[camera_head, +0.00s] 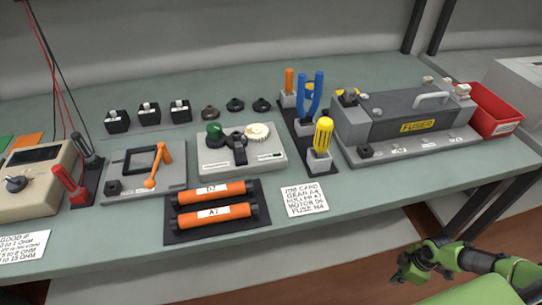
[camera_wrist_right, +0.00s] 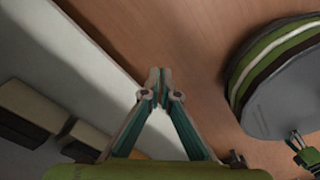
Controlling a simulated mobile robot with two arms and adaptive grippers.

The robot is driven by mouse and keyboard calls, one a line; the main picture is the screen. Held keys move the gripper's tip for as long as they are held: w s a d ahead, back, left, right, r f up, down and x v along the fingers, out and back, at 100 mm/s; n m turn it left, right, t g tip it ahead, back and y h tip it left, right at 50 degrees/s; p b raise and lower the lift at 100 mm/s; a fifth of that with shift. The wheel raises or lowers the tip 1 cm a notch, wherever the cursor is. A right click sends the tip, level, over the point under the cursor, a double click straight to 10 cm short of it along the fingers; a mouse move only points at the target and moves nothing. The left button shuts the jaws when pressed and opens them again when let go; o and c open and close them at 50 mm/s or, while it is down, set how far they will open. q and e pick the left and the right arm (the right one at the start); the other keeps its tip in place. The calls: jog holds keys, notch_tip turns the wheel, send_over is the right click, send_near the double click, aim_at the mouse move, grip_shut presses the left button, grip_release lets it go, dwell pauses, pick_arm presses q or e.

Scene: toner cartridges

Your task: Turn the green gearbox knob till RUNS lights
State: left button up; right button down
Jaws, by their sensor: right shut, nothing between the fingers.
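The green knob (camera_head: 214,132) stands on the left of the light grey gearbox block (camera_head: 222,170), in the middle of the bench. A black handle (camera_head: 239,147) and a cream toothed wheel (camera_head: 258,132) sit beside it on the same block. Small labels on the block's front are too small to read, and I see no clear lit lamp. My right gripper (camera_head: 402,276) is low at the right, off the bench's front edge and far from the knob. In the right wrist view its fingertips (camera_wrist_right: 160,73) meet, with nothing between them. My left gripper is out of view.
Two orange rollers (camera_head: 212,193) lie on a black mat in front of the gearbox, with a job card (camera_head: 305,198) to their right. Upright tools, including a yellow screwdriver (camera_head: 323,134), stand to its right. The fuser unit (camera_head: 400,120) and red bin (camera_head: 496,110) are farther right.

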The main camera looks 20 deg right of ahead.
jog(key=shift+f, duration=0.1)
pick_arm(q)
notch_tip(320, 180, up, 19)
jog(key=p, duration=1.9)
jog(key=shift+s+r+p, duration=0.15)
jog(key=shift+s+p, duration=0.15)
jog(key=shift+p, duration=0.1)
pick_arm(e)
jog(key=s+a+m, duration=0.3)
jog(key=s+a, duration=0.7)
jog(key=a, duration=0.3)
jog(key=s+a+m, duration=0.4)
jog(key=s+a, duration=0.7)
jog(key=a, duration=0.2)
jog(key=shift+a+h, duration=0.25)
jog(key=shift+h, duration=0.05)
dwell(1.1)
